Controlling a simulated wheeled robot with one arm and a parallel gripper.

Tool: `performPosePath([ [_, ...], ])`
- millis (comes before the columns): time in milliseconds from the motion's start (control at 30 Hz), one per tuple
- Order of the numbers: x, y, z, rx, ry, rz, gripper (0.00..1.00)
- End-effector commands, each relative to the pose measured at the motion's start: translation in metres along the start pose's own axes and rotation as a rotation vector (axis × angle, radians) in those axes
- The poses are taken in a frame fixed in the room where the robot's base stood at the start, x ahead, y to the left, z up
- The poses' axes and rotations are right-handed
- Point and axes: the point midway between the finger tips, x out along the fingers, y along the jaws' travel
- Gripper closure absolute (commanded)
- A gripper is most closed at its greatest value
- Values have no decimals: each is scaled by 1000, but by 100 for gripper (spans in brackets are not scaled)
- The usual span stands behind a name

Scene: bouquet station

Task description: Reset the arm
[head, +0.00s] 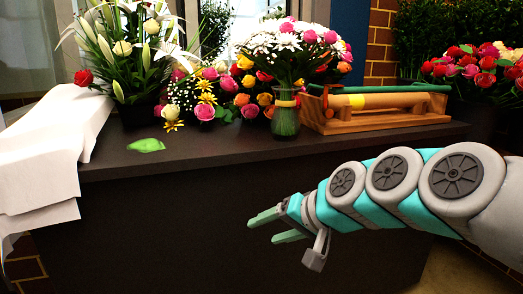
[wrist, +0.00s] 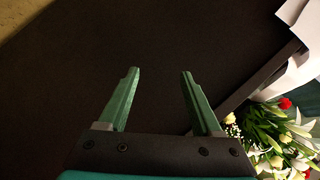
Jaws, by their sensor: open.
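My gripper (head: 262,228) is in front of the dark counter (head: 330,140), below the level of its top. Its two green fingers point left and stand apart with nothing between them. My arm reaches in from the right side of the head view. In the wrist view my gripper (wrist: 160,88) also shows its fingers spread and empty, with the dark counter front beyond them.
On the counter stand a glass vase (head: 286,120) with flowers, a wooden rack (head: 375,120), a lily arrangement (head: 120,50) and a white paper stack (head: 50,150). A green leaf-like piece (head: 146,145) lies near the front edge. Red and pink flowers (head: 480,70) stand at right.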

Motion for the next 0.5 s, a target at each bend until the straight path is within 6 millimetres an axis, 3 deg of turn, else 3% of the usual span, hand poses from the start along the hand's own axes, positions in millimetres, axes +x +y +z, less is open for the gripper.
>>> performPosePath([
  [33, 2, 17, 31, -43, -65, 74, 34],
  [167, -4, 71, 104, -120, -238, 263, 34],
  [300, -30, 131, 172, -152, -419, 458, 34],
  [500, -75, 188, 235, -132, -605, 650, 34],
])
